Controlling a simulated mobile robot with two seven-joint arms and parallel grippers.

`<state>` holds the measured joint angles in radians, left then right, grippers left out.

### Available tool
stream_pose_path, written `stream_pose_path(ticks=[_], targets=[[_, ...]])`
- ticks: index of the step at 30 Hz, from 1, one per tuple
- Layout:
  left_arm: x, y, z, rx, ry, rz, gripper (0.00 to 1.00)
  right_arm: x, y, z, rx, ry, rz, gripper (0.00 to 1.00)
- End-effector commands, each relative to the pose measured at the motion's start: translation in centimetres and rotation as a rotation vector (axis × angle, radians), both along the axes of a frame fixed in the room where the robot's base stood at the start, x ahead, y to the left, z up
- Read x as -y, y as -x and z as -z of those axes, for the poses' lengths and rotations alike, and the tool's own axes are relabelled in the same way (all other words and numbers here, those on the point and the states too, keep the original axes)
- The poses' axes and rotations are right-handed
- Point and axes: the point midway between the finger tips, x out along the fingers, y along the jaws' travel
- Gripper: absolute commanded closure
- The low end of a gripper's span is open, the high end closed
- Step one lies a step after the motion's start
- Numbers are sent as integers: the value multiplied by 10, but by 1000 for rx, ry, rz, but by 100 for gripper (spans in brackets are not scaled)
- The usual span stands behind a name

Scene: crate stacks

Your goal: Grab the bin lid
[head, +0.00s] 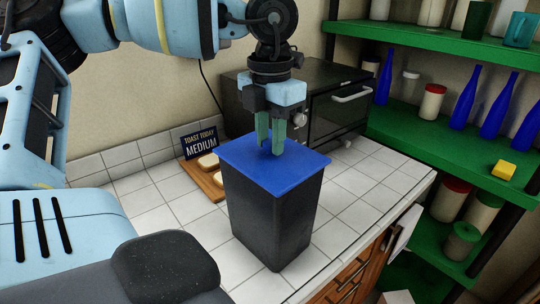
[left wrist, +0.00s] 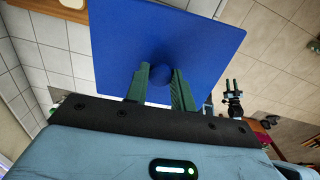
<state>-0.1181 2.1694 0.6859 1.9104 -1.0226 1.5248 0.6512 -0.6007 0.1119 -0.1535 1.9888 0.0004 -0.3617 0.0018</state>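The bin lid (head: 240,157) is a flat blue square with a small round knob in its middle. It lies on top of a dark grey bin (head: 268,222) that stands on the white tiled counter. My left gripper (head: 271,150) points down at the lid's middle. In the left wrist view its green fingers (left wrist: 161,78) flank the blue knob closely on both sides, with no clear gap, so it looks shut on the lid's knob. The lid also shows in that view (left wrist: 205,45). My right gripper (left wrist: 232,85) shows small there, away from the lid, empty, with its fingers apart.
A toaster oven (head: 335,105) stands behind the bin. A wooden board (head: 205,185) with bread and a sign (head: 200,143) lies left of it. Green shelves (head: 425,130) with blue bottles and jars stand at the right. Counter tiles right of the bin are clear.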

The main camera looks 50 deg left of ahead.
Motion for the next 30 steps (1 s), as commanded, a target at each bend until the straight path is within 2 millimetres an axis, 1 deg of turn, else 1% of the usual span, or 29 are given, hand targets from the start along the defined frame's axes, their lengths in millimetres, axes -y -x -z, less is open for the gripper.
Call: stream_pose_path(ticks=[1,3,10,14,19,22,23,24,30], targets=[[0,0,0,0,0,0,92,0,1,0,-2,0,0,64],[0,0,0,1,0,0,99,0,2,0,-4,-1,0,64],[0,0,-1,1,0,0,99,0,4,-1,-6,-1,1,64],[0,-1,-4,1,0,-1,99,0,4,0,-6,-1,1,64],[0,-1,-18,1,-1,-1,99,0,6,4,-12,-1,0,64],[0,-1,-34,2,-2,-2,99,0,8,9,-18,-2,0,64],[3,0,-36,0,-3,1,99,0,8,10,-21,-1,0,64],[13,2,-35,-4,-5,5,99,0,9,13,-24,-1,0,64],[55,12,-37,-4,-6,4,99,-1,13,25,-38,-2,0,64]])
